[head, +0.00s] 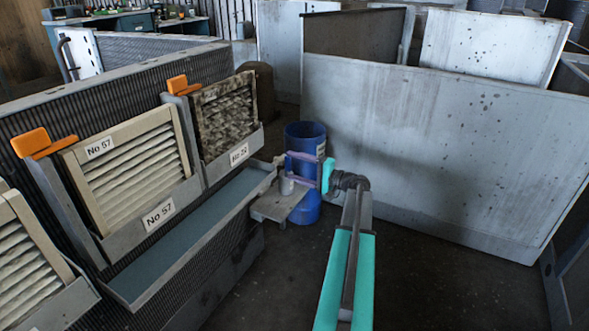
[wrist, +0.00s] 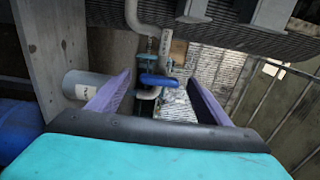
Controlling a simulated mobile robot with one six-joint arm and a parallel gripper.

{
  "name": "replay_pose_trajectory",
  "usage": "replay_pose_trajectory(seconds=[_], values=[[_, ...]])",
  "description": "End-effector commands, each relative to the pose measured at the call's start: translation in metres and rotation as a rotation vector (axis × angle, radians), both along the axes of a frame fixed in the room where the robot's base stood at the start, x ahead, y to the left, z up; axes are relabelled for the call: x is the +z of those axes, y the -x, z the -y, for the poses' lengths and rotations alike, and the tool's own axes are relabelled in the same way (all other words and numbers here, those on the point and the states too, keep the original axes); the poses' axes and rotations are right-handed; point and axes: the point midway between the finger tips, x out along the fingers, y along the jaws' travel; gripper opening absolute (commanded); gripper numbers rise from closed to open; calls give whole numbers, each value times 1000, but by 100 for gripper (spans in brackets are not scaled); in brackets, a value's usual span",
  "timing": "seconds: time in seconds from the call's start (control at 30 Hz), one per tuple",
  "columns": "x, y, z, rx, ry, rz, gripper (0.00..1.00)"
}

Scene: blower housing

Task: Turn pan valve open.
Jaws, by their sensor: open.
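The pan valve shows in the wrist view as a blue handle (wrist: 159,80) on pipework, below a pale curved pipe (wrist: 149,38). It appears between my gripper's (wrist: 160,78) two purple fingers. The fingers are spread wide and no contact with the handle shows. How far the handle lies beyond the fingertips I cannot tell. In the head view my gripper (head: 289,166) is at the end of the long drain pan (head: 192,236), in front of a blue barrel (head: 307,133). The valve cannot be made out clearly there.
A small pale canister (head: 287,185) stands on a grey shelf (head: 270,209) by the gripper. A pale labelled cylinder (wrist: 84,84) is left of the fingers in the wrist view. Framed filters (head: 132,165) line the left; a grey panel (head: 440,150) stands right. Floor between is clear.

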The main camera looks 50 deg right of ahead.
Motion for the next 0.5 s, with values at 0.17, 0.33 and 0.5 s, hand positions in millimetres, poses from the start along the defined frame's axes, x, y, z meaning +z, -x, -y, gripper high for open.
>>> replay_pose_trajectory(seconds=[0.17,0.33,0.5], values=[[2,15,4,-2,-1,0,72],[3,38,10,-3,0,0,72],[3,65,16,-2,-1,-1,72]])
